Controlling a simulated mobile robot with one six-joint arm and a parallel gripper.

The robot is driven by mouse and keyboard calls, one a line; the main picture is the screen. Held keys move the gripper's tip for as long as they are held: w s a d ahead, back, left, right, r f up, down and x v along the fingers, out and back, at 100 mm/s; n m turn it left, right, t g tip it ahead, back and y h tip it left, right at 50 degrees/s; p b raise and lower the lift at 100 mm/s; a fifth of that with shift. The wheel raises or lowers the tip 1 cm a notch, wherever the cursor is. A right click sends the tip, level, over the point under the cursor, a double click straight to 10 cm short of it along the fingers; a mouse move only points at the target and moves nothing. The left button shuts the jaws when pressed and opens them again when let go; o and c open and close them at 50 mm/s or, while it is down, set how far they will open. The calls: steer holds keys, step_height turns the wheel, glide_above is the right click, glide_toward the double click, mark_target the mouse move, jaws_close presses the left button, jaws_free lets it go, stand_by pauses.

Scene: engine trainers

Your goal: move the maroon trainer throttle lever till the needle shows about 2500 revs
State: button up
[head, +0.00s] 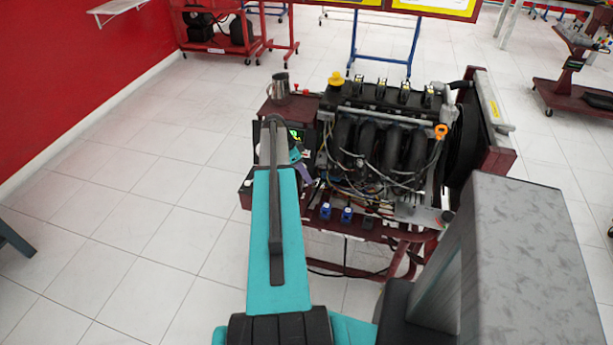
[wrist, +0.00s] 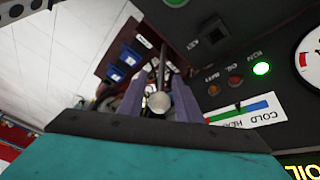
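The maroon trainer (head: 498,160) stands ahead in the head view, with an engine on its frame. Its dark control panel (wrist: 225,85) fills the right of the wrist view. The throttle lever (wrist: 158,102) shows as a thin rod with a pale round knob. My gripper (wrist: 159,80) has its two purple-grey fingers on either side of the lever, with small gaps visible beside the knob, so it looks open. In the head view my gripper (head: 304,174) is at the panel's front, mostly behind my arm. A white dial (wrist: 309,55) is cut off at the right edge; no needle reading is visible.
A metal jug (head: 281,85) stands at the trainer's back left. Blue connectors (head: 346,214) sit along its front edge. Tiled floor (head: 130,215) is clear to the left.

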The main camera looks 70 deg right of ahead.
steer(key=shift+x, duration=0.95)
jaws_close()
